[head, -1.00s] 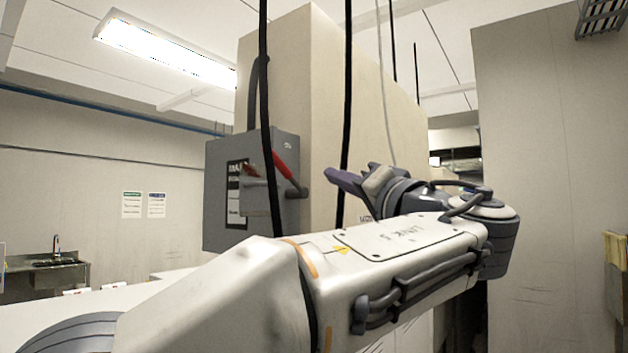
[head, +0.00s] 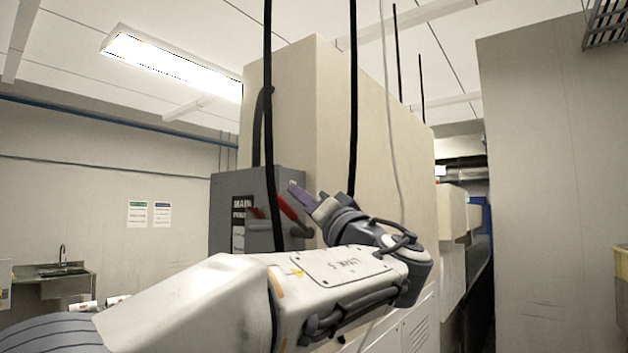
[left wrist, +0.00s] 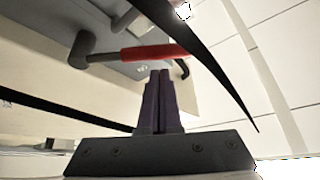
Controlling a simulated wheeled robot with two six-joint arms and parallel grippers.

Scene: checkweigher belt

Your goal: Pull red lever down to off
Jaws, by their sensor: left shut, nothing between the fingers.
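The red lever (head: 293,215) is on the right side of a grey switch box (head: 228,208) fixed to a beige cabinet. Its red grip slants up and to the left from a grey pivot. In the left wrist view the red grip (left wrist: 152,52) lies across the picture, just beyond my fingertips. My left gripper (head: 296,190) is shut and empty, its purple fingers close to the upper end of the lever. The fingers also show shut in the left wrist view (left wrist: 159,75). I cannot tell whether they touch the grip. My right gripper is not in view.
A black hanging cable (head: 269,120) runs down in front of the box, and another (head: 353,100) hangs just right of it. A dark cable also crosses near my fingers in the left wrist view (left wrist: 205,62). A sink (head: 62,270) stands far left.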

